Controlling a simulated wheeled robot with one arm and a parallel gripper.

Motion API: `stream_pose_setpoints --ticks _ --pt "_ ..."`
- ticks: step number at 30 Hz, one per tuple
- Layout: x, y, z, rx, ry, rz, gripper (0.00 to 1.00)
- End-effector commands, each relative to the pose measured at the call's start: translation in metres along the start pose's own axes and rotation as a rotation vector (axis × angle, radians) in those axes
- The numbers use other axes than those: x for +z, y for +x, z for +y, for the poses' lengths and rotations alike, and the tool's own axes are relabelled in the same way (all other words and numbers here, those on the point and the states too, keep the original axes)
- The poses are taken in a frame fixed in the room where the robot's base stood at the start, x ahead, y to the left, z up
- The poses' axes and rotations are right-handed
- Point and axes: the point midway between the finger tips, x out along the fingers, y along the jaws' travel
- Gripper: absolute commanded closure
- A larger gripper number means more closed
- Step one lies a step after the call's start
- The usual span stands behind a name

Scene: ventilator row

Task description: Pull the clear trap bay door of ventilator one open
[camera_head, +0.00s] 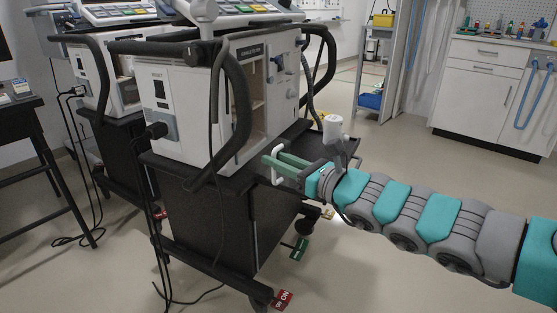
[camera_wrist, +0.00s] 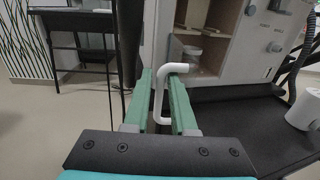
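Ventilator one (camera_head: 185,105) is the white unit on the nearer black cart. Its open-looking bay (camera_head: 258,88) has a tan interior; in the wrist view, a small clear jar (camera_wrist: 188,55) stands there. A white bent handle (camera_wrist: 159,95) shows in the wrist view. My gripper (camera_wrist: 163,85) has its two green fingers either side of the handle's upright bar, with small gaps visible. In the head view, my gripper (camera_head: 276,160) is low beside the cart's edge. The clear door panel itself is hard to make out, so I cannot tell its angle.
A black shelf (camera_wrist: 245,125) with a white cylinder (camera_wrist: 303,114) lies right of my fingers. Black hoses (camera_head: 238,100) hang before the ventilator. A second ventilator (camera_head: 95,75) stands behind left. Open floor (camera_head: 350,270) lies in front, with a white cabinet (camera_head: 480,90) at back right.

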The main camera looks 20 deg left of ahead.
Motion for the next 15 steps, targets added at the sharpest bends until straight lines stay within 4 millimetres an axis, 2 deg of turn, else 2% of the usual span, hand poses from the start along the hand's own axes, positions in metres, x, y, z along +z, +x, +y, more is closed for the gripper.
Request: stream_pose_setpoints --ticks 1,4,15 --pt "0.0001 0.0000 -0.0001 0.000 0.000 0.000 0.69" --pt "0.0001 -0.0001 -0.0002 0.000 0.000 0.000 0.58" --pt "0.0005 -0.0035 -0.0013 -0.002 0.000 -0.001 0.57"
